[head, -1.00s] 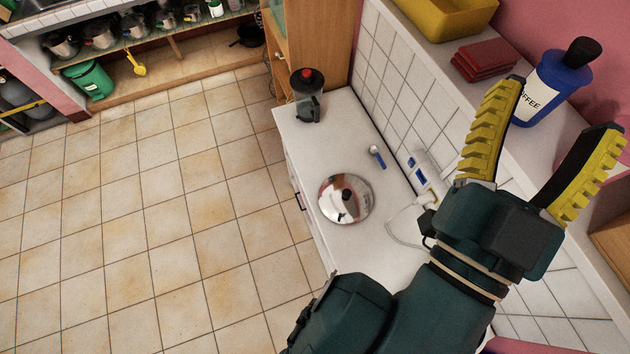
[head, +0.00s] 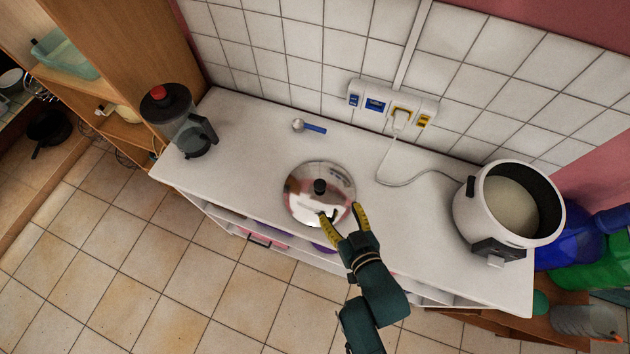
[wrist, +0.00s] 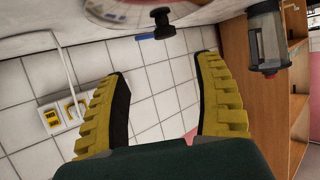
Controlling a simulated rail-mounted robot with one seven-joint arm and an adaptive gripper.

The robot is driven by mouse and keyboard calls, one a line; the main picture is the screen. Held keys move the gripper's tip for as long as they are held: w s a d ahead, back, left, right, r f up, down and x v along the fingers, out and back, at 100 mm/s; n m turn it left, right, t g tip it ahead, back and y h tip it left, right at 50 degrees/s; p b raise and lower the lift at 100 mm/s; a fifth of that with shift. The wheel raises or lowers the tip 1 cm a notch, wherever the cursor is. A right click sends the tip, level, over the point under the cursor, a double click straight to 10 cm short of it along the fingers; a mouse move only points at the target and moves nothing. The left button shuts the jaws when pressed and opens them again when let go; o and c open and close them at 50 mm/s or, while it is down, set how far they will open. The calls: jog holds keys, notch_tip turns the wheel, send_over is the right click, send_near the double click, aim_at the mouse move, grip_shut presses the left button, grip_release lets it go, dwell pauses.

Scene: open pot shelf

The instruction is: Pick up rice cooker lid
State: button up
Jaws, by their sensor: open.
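The rice cooker lid (head: 305,203) is a round, shiny metal lid with a black knob (head: 320,186), lying on the white counter. In the wrist view the lid (wrist: 125,12) shows at the top edge, partly cut off, with its knob (wrist: 161,20) pointing down in the picture. My gripper (head: 339,214) is open and empty at the lid's near right edge in the head view. Its yellow ridged fingers (wrist: 166,92) are spread apart in the wrist view, with the knob beyond them. I cannot tell whether a finger touches the lid.
An open white rice cooker (head: 474,210) stands at the counter's right end, its cord running to a wall socket (head: 392,105). A blender-like jug (head: 188,135) stands at the left end. A blue-handled spoon (head: 312,128) lies behind the lid. The tiled wall bounds the back.

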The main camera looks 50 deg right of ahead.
aim_at(320, 185)
jog(key=b+x, duration=0.1)
jog(key=x, duration=0.6)
jog(key=shift+w, duration=0.1)
jog(key=x, duration=0.3)
jog(key=b+x, duration=0.1)
jog(key=x, duration=0.1)
jog(key=shift+w+a+f, duration=0.25)
jog(key=shift+w+a, duration=0.05)
jog(key=shift+w, duration=0.05)
grip_shut()
